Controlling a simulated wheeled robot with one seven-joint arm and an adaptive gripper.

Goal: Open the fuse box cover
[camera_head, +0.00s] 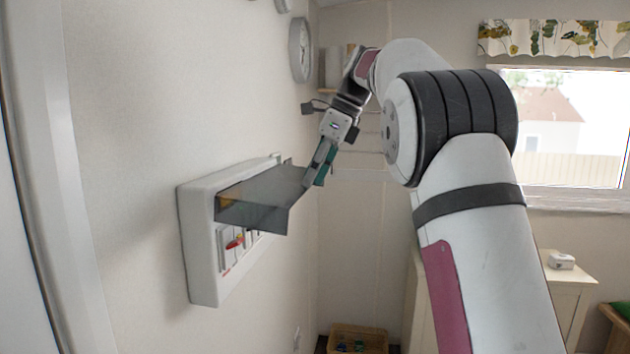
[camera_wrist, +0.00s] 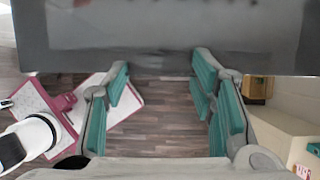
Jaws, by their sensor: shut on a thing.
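The fuse box (camera_head: 203,245) is a white box on the wall at left in the head view. Its smoky see-through cover (camera_head: 262,197) is swung up and stands out from the wall, roughly level, baring switches and a red lever (camera_head: 235,243). In the wrist view the cover (camera_wrist: 170,38) fills the top as a dark band. My fingers (camera_wrist: 162,75) reach up to its edge with a visible gap between them; their exact contact is hidden.
A round clock (camera_head: 300,48) hangs on the wall above. A shelf is behind my wrist. A basket (camera_head: 357,339) stands on the floor below, and a cream cabinet (camera_head: 572,290) is at right under the window. The space below the cover is free.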

